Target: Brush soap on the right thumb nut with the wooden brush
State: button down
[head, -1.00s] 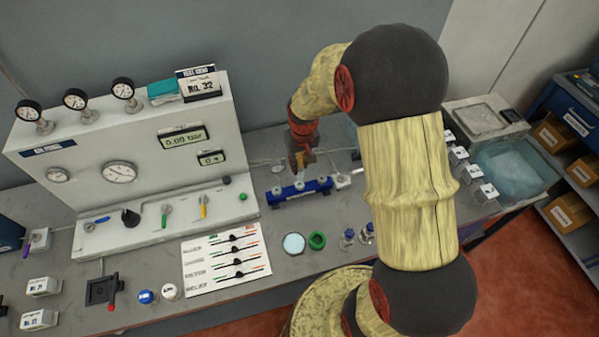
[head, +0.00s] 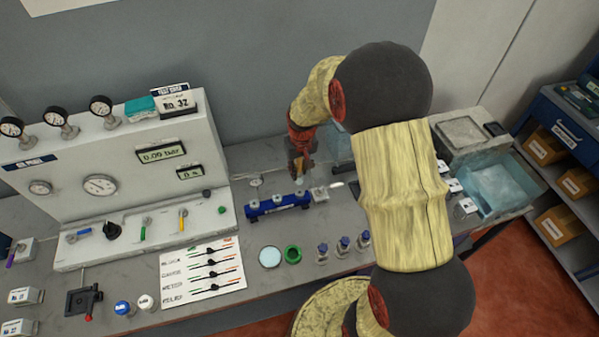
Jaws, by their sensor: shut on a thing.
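The blue block (head: 268,208) lies on the grey bench with small pale thumb nuts along its top. My gripper (head: 301,163) is above and just behind the block's right end, pointing down. It is shut on the wooden brush (head: 307,164), of which a small brown part shows. The brush's lower tip is close to the right thumb nut; I cannot tell whether they touch. The nut is too small and partly covered to make out clearly. A round dish with pale blue content (head: 270,257) stands in front of the block.
A clear water tub (head: 497,188) is at right. My arm hides part of the bench.

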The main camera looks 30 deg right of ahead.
aim_at(300, 183)
jog(key=shift+d+f, duration=0.1)
jog(key=shift+d, duration=0.05)
jog(key=shift+f+b, duration=0.35)
jog(key=shift+f, duration=0.1)
jog(key=shift+f+b, duration=1.35)
jog(key=shift+f, duration=1)
jog(key=shift+f+b, duration=0.45)
jog(key=shift+f, duration=0.2)
jog(key=shift+w+r, duration=0.1)
jog(key=shift+w, duration=0.05)
jog(key=shift+w, duration=0.2)
jog(key=shift+s, duration=0.1)
jog(key=shift+s, duration=0.55)
